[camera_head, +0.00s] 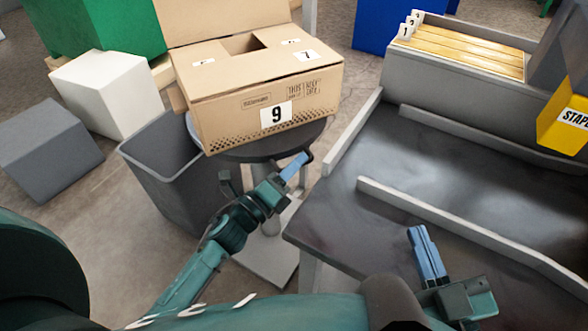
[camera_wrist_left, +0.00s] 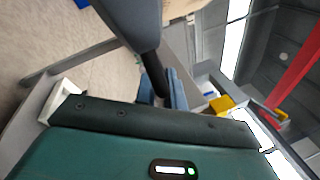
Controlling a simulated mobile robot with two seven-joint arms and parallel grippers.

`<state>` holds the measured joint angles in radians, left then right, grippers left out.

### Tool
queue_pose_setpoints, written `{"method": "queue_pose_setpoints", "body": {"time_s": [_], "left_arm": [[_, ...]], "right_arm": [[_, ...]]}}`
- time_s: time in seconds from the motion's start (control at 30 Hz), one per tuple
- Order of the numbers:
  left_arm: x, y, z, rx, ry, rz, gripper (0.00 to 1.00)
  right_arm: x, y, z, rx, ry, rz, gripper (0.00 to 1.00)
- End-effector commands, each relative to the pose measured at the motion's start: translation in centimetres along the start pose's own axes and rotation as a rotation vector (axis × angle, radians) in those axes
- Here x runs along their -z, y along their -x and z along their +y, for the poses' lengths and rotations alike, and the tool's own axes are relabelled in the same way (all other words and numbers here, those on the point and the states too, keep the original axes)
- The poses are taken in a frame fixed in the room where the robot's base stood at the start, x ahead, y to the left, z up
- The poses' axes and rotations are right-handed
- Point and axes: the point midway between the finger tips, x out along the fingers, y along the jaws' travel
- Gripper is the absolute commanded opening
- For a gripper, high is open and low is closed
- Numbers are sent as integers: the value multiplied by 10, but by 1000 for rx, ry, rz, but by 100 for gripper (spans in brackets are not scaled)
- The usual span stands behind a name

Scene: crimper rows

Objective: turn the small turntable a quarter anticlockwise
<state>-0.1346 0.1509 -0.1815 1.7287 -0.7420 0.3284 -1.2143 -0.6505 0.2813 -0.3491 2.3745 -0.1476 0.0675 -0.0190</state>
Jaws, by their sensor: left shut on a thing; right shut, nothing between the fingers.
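The small turntable (camera_head: 262,150) is a dark round top on a pale post, seen in the head view under a cardboard box (camera_head: 238,104) labelled 9. The box hides most of its top. My left gripper (camera_head: 300,162) has blue fingers and is shut on the turntable at its front right edge; the fingers cover the exact point of grip. In the left wrist view a dark part (camera_wrist_left: 138,28) comes down close to the gripper. My right gripper (camera_head: 420,236) is shut and empty over the dark bench at the right.
A grey bin (camera_head: 165,175) stands close left of the turntable. The dark bench (camera_head: 335,222) with pale rails (camera_head: 460,225) lies to the right. A file box (camera_head: 450,95) and a yellow bin (camera_head: 565,120) are at its back. Grey and white blocks stand left on the floor.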

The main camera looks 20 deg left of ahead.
Motion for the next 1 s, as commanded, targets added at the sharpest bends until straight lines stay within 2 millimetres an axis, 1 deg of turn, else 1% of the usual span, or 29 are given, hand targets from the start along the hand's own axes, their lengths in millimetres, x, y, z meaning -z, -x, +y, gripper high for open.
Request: {"method": "queue_pose_setpoints", "body": {"time_s": [0.2, 0.67, 0.7, 0.9, 0.93, 1.0], "left_arm": [[-3, -4, 2, -5, -9, -10, 0], [-4, -4, 2, -6, -10, -11, 0], [-4, -4, 2, -6, -10, -11, 14], [-3, -4, 2, -5, -6, -10, 31], [-3, -4, 2, -5, -6, -10, 33], [-3, -4, 2, -5, -5, -9, 33]], "right_arm": [[0, 0, -1, 2, -1, 0, 0], [-2, 0, -1, 5, -1, -4, 0], [-2, 0, -2, 5, -1, -5, 0], [-3, 0, -2, 5, -1, -6, 0], [-3, 0, -2, 5, -1, -6, 0], [-3, 0, -2, 5, -1, -6, 0]]}}
